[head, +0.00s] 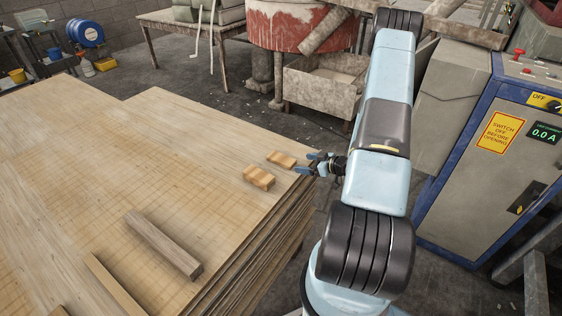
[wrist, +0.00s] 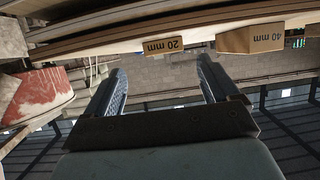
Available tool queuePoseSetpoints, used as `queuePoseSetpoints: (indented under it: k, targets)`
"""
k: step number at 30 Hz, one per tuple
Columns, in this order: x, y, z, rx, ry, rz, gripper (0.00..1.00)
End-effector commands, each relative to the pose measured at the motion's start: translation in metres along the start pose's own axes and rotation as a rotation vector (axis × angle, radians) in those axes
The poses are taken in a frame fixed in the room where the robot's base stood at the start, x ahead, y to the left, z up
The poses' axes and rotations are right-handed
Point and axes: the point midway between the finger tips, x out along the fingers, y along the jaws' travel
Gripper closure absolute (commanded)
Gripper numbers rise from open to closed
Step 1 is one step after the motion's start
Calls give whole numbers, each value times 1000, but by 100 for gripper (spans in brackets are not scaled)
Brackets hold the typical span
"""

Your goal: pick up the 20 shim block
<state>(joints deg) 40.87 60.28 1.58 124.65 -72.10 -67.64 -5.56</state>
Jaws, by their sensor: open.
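The 20 shim block (head: 281,159) is a small, thin wooden block lying on the veneer stack (head: 175,150) near its right edge. In the wrist view the 20 block (wrist: 164,46) shows its "20 mm" label upside down, beyond the space between the fingers. My gripper (head: 311,163) is open and empty, just right of the block and apart from it, at the stack's edge. The wrist view shows both fingers of my gripper (wrist: 160,66) spread wide.
A thicker block marked 40 mm (wrist: 250,39) lies beside the 20 block; in the head view this 40 block (head: 259,178) is the nearer one. A grey-brown wooden bar (head: 162,243) lies on the stack's front part. A blue-framed electrical cabinet (head: 480,150) stands at the right.

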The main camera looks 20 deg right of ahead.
Motion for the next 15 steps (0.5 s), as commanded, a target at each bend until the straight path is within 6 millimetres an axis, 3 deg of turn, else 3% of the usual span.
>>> queuePoseSetpoints:
  k: [8,15]
  targets:
    - [14,-2,0,1,0,0,12]
    - [45,-6,0,-1,0,-1,12]
